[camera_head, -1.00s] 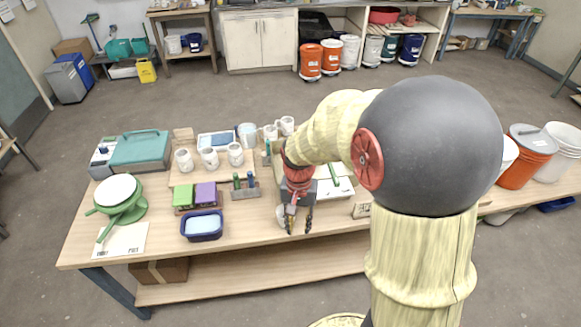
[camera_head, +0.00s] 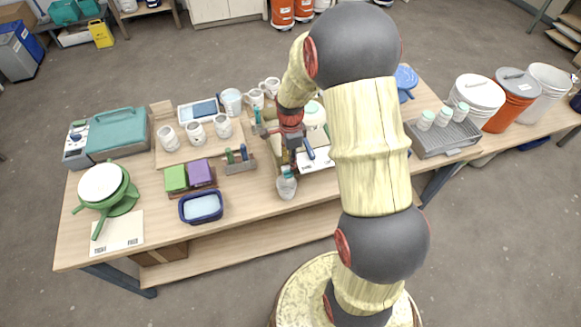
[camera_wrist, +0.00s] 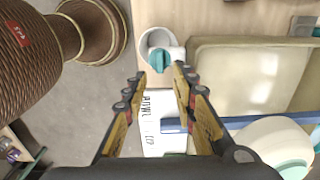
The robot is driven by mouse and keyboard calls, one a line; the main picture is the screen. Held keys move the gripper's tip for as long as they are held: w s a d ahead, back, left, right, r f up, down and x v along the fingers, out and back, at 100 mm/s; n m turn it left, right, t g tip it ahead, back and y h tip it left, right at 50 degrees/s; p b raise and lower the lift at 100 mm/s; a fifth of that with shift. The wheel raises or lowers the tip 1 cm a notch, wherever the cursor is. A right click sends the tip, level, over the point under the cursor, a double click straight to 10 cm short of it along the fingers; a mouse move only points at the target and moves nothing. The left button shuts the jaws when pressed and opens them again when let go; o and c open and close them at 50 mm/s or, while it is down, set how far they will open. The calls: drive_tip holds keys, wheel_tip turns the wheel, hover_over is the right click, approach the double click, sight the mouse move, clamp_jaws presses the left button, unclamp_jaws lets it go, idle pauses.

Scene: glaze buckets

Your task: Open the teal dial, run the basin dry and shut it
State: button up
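The teal dial (camera_wrist: 156,62) sits on a pale grey round fitting (camera_wrist: 160,42) at the table's front edge. It lies just beyond my fingertips in the wrist view. My gripper (camera_wrist: 161,80) is open, with one finger on each side of the line to the dial and nothing held. In the head view my gripper (camera_head: 291,160) points down above the same fitting (camera_head: 286,187). The cream basin (camera_wrist: 197,62) is right of the dial in the wrist view. My arm hides much of it in the head view. I cannot tell its liquid level.
A white lettered card (camera_wrist: 158,138) and a blue bar (camera_wrist: 172,125) lie close to my fingers. A round white thing with a pale teal top (camera_wrist: 285,150) is at lower right. A blue tub (camera_head: 201,207), mugs (camera_head: 196,133) and a wire rack (camera_head: 443,138) share the table.

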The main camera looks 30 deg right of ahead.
sight(288, 172)
drive_tip(key=shift+f, duration=2.25)
clamp_jaws()
